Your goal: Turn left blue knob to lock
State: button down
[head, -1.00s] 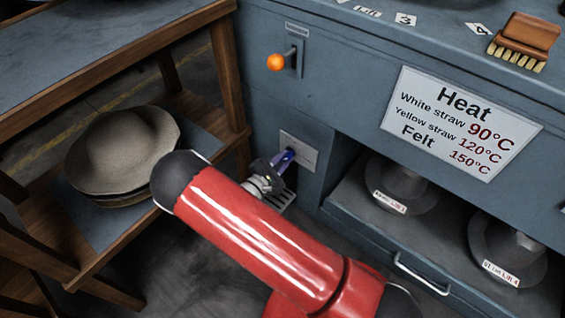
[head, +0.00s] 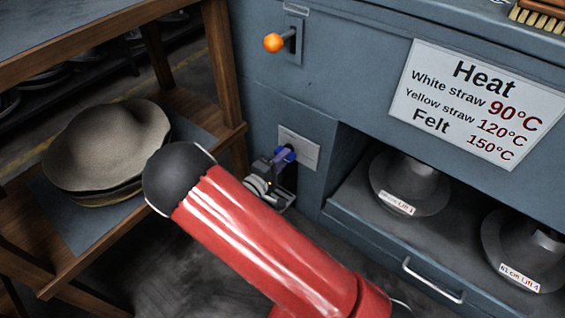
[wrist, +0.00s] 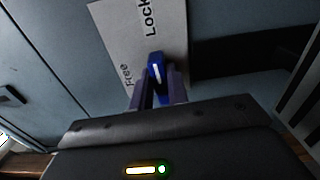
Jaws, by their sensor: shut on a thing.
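The blue knob (wrist: 156,70) sits on a pale plate (wrist: 115,40) marked "Free" and "LOCK" in the wrist view. A white line on the knob points up, tilted slightly to the left, close to the "LOCK" word. My gripper (wrist: 158,92) has its two fingers closed around the knob. In the head view the knob (head: 287,153) shows as a small blue patch low on the grey-blue cabinet. My gripper (head: 277,160) reaches it from the front, partly hidden behind my red arm.
An orange-balled lever (head: 274,42) is above the knob. A wooden shelf (head: 140,230) with felt hats (head: 108,145) stands at left. An open bay at right holds grey hat blocks (head: 410,183) above a drawer handle (head: 432,281).

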jog(key=shift+m, duration=0.4)
jog(key=c, duration=1.4)
grip_release()
jog(key=shift+o, duration=0.2)
jog(key=v, duration=0.7)
jog(key=shift+s+a, duration=0.25)
jog(key=shift+s, duration=0.1)
